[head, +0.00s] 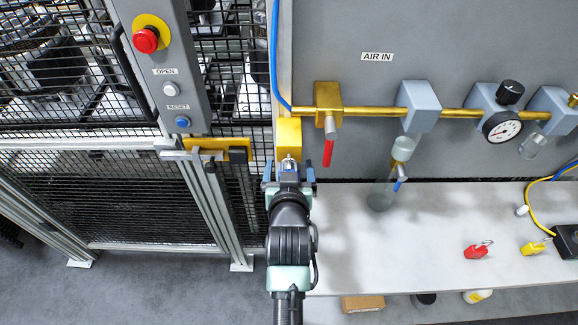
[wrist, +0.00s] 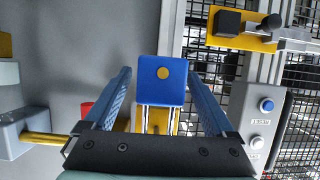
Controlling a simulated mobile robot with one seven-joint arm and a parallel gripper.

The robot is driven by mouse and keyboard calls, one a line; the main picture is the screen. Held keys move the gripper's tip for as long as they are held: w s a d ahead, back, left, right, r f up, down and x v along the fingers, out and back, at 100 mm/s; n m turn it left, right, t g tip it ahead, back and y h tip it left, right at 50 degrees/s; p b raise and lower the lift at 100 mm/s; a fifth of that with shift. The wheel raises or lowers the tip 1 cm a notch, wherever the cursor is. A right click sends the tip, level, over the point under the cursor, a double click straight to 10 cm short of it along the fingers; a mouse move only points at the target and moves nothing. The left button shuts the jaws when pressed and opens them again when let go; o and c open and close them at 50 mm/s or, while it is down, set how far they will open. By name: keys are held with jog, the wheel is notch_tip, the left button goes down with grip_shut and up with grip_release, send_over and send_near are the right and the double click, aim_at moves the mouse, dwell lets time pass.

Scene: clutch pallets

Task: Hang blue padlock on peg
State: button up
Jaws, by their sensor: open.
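The blue padlock (wrist: 162,80) is in the middle of the wrist view, with a yellow dot on its body. Its silver shackle legs run down the picture from the body, in front of a yellow piece. My gripper (wrist: 160,85) is open, one blue finger on each side of the padlock, with visible gaps. In the head view my gripper (head: 289,170) is just below a yellow block (head: 288,134) on the panel's left edge. A silver shackle (head: 289,160) shows between the fingers; the padlock body is mostly hidden there. The peg is not clearly visible, and I cannot tell whether the shackle is around it.
A brass air pipe (head: 375,112) with a red-handled valve (head: 328,150) runs right of my gripper. A mesh guard with a button box (head: 172,95) stands left. A red padlock (head: 476,250) and a yellow padlock (head: 532,248) lie on the white bench (head: 400,260).

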jog(key=b+v, duration=0.2)
jog(key=v, duration=1.1)
jog(key=shift+b, duration=0.35)
jog(key=shift+w, duration=0.1)
jog(key=w+r+t, duration=0.2)
jog(key=r+t, duration=0.2)
jog(key=r, duration=0.9)
jog(key=w+r+t, duration=0.2)
jog(key=r+t, duration=0.1)
jog(key=r, duration=1.1)
jog(key=s+r+t, duration=0.3)
jog(key=s+r, duration=0.1)
jog(key=r, duration=0.6)
jog(key=s+r+t, duration=0.3)
jog(key=s+r, duration=0.2)
jog(key=r, duration=0.5)
jog(key=shift+s+r+t, duration=0.2)
jog(key=shift+t, duration=0.2)
